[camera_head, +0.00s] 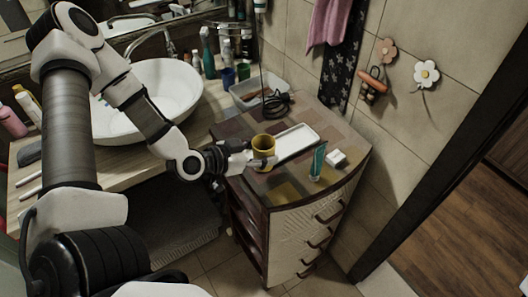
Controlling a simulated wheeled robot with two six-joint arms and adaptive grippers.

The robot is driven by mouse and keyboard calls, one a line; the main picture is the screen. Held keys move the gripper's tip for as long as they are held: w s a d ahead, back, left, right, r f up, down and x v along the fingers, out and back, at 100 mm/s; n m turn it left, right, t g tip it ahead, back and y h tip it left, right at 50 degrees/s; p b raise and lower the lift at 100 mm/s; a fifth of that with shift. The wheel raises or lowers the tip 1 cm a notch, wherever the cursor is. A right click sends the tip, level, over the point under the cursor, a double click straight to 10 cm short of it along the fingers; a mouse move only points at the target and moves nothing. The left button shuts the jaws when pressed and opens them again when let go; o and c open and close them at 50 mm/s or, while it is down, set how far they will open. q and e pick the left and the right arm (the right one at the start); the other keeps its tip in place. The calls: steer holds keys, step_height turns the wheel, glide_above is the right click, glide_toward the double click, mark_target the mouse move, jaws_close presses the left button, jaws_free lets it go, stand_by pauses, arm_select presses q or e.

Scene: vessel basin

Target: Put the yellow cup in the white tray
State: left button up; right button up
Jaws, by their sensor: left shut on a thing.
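The yellow cup (263,146) is upright over the patterned top of the small cabinet, at the near left edge of the white tray. My left gripper (258,159) comes in from the left and is shut on the cup's near side. I cannot tell whether the cup's base touches anything. The white tray (302,138) is a shallow, long rectangle lying flat on the cabinet top, and its visible part looks empty. My right gripper is not in view.
The cabinet top (330,132) also holds a teal tube (318,162), a small white block (336,158) and a coiled black cord (276,103). A clear bin (246,95) stands behind. The white basin (165,95) and several bottles are at the left.

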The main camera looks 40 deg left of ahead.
mark_target(263, 144)
arm_select(q)
steer(key=w+a, duration=0.2)
steer(key=w, duration=0.1)
steer(key=w+a+p, duration=0.1)
steer(key=w, duration=0.1)
steer(key=shift+a, duration=0.3)
step_height(263, 144, down, 3)
steer(key=shift+a, duration=0.1)
steer(key=shift+w+f, duration=0.2)
steer(key=shift+f, duration=0.25)
steer(key=shift+s+f, duration=0.1)
steer(key=shift+f, duration=0.05)
steer(key=o, duration=1)
